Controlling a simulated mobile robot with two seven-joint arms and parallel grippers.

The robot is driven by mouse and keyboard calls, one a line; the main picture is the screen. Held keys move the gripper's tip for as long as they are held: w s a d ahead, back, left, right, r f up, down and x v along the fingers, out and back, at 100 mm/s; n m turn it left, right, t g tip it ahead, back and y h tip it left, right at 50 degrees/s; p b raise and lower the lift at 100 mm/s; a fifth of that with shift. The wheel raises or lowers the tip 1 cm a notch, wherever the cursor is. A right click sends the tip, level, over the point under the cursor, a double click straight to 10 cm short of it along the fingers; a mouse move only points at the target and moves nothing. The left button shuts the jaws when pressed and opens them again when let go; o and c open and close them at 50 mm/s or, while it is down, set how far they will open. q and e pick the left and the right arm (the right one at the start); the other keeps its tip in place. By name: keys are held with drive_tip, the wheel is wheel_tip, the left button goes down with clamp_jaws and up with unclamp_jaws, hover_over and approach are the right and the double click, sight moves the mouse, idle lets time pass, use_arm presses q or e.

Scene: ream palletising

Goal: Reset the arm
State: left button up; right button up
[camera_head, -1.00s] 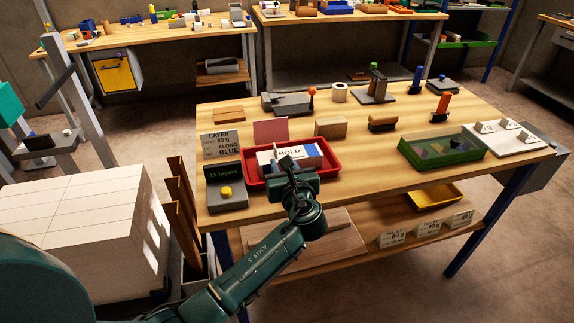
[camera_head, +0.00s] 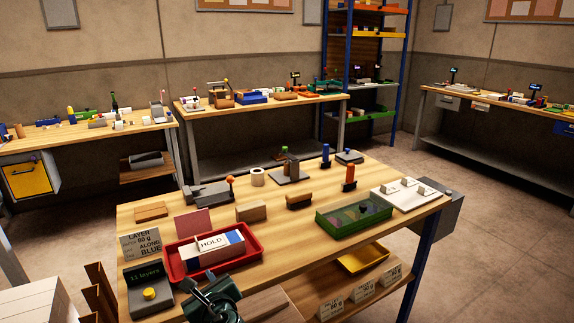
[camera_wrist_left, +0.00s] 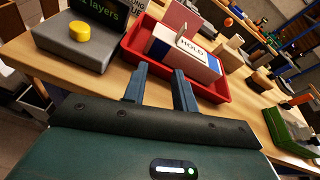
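My left gripper (camera_head: 208,285) is in front of the near edge of the table, just short of the red tray (camera_head: 183,271). In the left wrist view its two fingers (camera_wrist_left: 158,80) stand apart with nothing between them. The tray holds a white and blue ream (camera_head: 234,240) with a HOLD card (camera_head: 212,243) on it. Ream and card also show beyond the fingertips in the left wrist view. My right gripper is in neither view.
The wooden table (camera_head: 280,233) carries a grey box reading 11 layers (camera_head: 150,286), a LAYER sign (camera_head: 140,243), a green tray (camera_head: 354,222) and a white board (camera_head: 411,197). White stacked reams (camera_head: 35,302) stand at the lower left. Other benches line the walls.

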use_arm(q)
drive_tip(key=s+f+n+g+h, duration=0.2)
drive_tip(key=s+f+n+g, duration=0.15)
drive_tip(key=s+n, duration=0.45)
drive_tip(key=s+f+n+g+h, duration=0.2)
drive_tip(key=s+f+n, duration=0.3)
drive_tip(key=s, duration=0.5)
drive_tip(key=s+d+r+n+g+h, duration=0.25)
drive_tip(key=s+n+h, duration=0.25)
drive_tip(key=s+n, duration=0.75)
drive_tip(key=w+d+f+m+t+h, duration=0.1)
drive_tip(key=w+d+f+t, duration=0.1)
drive_tip(key=f+t, duration=0.1)
drive_tip(key=w+d+f+m+t+h, duration=0.1)
drive_tip(key=w+d+f+t, duration=0.1)
drive_tip(key=f, duration=0.4)
drive_tip(key=shift+d+f+t, duration=0.2)
drive_tip(key=shift+d+t, duration=0.2)
drive_tip(key=shift+d, duration=0.15)
